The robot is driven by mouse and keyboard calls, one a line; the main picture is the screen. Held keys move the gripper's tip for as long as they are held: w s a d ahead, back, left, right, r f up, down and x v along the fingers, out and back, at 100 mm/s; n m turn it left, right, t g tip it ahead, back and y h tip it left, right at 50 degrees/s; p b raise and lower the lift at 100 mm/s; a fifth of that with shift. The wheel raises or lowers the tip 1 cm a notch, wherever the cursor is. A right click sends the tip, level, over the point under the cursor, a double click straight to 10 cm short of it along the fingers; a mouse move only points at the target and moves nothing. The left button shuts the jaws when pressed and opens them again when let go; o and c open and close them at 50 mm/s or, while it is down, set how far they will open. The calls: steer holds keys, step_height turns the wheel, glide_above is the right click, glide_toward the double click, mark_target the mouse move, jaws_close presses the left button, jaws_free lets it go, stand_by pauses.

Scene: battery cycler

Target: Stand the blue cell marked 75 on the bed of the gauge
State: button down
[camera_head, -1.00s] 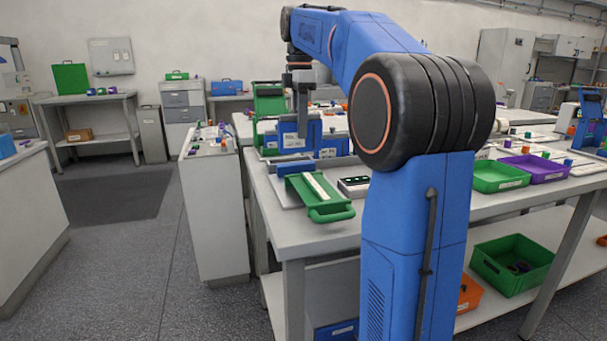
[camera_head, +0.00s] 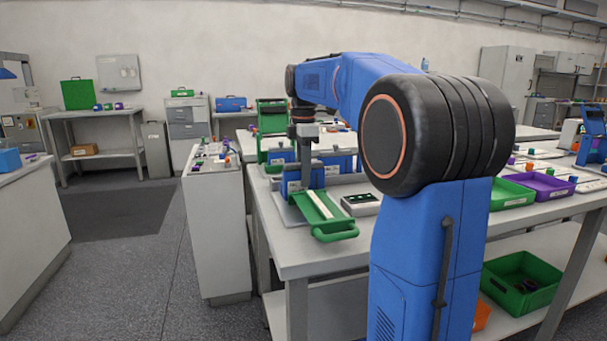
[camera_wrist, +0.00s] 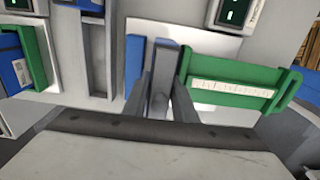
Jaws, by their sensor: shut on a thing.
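My gripper (camera_head: 304,172) is pointing down over the gauge at the near left corner of the bench. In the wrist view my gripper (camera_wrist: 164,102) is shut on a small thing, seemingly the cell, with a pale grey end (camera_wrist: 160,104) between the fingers. Its colour and marking cannot be read. The gauge has blue upright blocks (camera_wrist: 133,62) just beyond the fingers and a green handled part (camera_wrist: 226,80) with a white scale strip to the right. The green part also shows in the head view (camera_head: 340,235). Whether the held thing touches the bed cannot be told.
A grey box with a dark window (camera_head: 361,204) stands right of the gauge. Blue units and a green stand (camera_head: 271,116) are behind it. Green and purple trays (camera_head: 546,185) lie farther right. A narrow side counter (camera_head: 219,230) stands to the left.

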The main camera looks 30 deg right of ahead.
steer(key=c, duration=1.4)
jaws_free()
steer(key=shift+f, duration=0.15)
steer(key=shift+c, duration=0.2)
step_height(320, 180, up, 12)
steer(key=shift+r, duration=0.2)
